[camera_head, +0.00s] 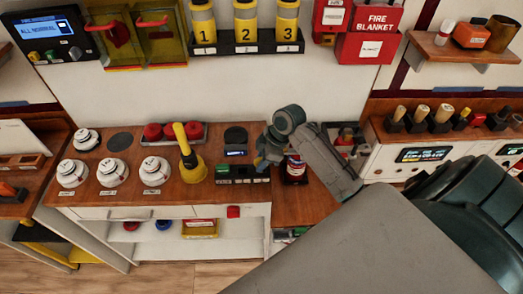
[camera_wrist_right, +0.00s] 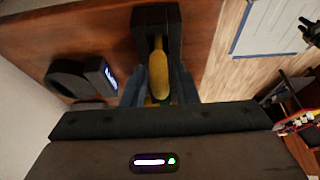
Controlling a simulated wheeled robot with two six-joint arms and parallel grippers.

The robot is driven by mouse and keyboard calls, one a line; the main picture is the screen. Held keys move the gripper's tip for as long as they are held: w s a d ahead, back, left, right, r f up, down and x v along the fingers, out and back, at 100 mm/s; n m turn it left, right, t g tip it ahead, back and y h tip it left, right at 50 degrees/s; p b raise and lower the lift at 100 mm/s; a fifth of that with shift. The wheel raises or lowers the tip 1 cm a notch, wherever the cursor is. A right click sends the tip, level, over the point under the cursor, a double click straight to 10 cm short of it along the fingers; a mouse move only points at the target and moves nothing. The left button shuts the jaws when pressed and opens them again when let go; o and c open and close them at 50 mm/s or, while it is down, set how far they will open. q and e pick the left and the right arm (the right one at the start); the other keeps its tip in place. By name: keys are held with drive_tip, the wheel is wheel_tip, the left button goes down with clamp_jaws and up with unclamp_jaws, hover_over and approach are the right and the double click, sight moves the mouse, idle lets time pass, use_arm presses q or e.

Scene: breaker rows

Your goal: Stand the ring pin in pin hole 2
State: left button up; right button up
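My right gripper (camera_head: 264,158) is low over the right part of the wooden counter, by a row of small labelled blocks (camera_head: 243,176). The row has green at its left end and black further right. In the right wrist view my fingers (camera_wrist_right: 158,88) stand on both sides of a long yellow-tan piece (camera_wrist_right: 158,72), which looks like the ring pin, and seem closed on it. Its narrow far end overlaps a black slotted block (camera_wrist_right: 146,20). I cannot tell whether it is in the block or above it. The hole numbers are unreadable. My left gripper is not in view.
A dark round device with a lit display (camera_head: 236,138) stands behind the row. A yellow cone-shaped piece with a tall handle (camera_head: 190,165) stands to its left. White round dials (camera_head: 113,171) fill the counter's left. A dark red item (camera_head: 295,170) is close right of the gripper.

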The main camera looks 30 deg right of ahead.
drive_tip(key=shift+o, duration=1)
drive_tip(key=b+v, duration=0.3)
drive_tip(key=v, duration=0.8)
drive_tip(key=shift+a, duration=0.1)
